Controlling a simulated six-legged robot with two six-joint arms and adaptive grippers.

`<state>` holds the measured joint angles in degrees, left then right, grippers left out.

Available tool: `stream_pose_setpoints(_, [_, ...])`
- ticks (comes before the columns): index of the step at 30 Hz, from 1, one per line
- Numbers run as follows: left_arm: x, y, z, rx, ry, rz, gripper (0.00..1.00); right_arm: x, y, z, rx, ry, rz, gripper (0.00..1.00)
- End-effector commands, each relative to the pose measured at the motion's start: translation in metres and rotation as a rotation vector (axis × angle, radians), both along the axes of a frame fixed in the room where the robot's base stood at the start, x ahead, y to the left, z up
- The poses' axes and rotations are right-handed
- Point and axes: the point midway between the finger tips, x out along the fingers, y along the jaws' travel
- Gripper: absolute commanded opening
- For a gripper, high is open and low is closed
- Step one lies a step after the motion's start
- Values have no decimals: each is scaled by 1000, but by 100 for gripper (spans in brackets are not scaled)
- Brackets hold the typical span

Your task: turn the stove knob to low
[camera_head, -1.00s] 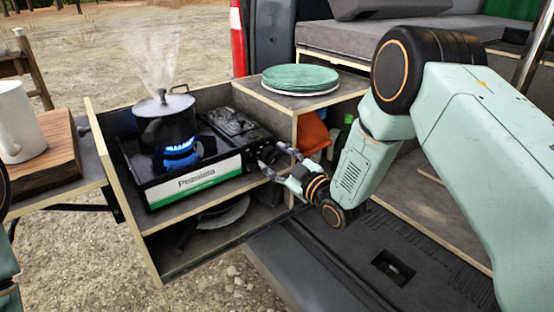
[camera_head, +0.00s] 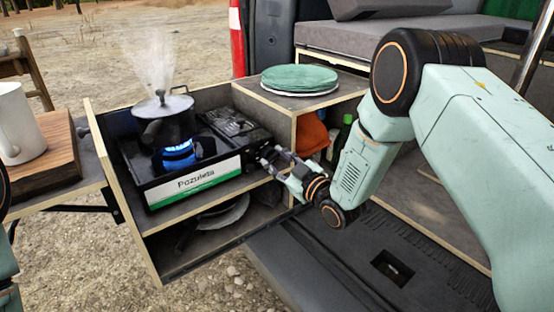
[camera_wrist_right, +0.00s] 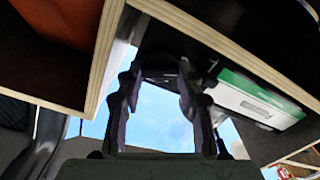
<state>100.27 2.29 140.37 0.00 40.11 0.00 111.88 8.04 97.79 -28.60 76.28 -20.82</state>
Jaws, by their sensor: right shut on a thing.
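The black camping stove (camera_head: 195,183) with a green-and-white front panel sits on the upper shelf of the wooden unit. A dark lidded pot (camera_head: 165,125) steams over its blue flame (camera_head: 179,157). My right gripper (camera_head: 268,160) is at the right end of the stove's front, shut on the knob. The fingers hide the knob in the head view. In the right wrist view, the fingertips (camera_wrist_right: 160,75) close around a dark part beside the stove panel (camera_wrist_right: 255,100). The knob's setting cannot be read. My left gripper is out of view.
Green plates (camera_head: 300,78) rest on the unit's top at the right. An orange cloth (camera_head: 312,132) and a bottle are in the compartment below. A white mug (camera_head: 18,125) stands on a wooden board (camera_head: 60,155) at the left. Pans lie on the lower shelf.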

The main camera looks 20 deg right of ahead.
Motion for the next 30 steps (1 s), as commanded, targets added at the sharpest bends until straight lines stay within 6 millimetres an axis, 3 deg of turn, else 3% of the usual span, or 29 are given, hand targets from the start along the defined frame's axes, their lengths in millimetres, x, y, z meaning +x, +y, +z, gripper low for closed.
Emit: stream_pose_setpoints(30, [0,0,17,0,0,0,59,2,-4,3,883,320,2,5])
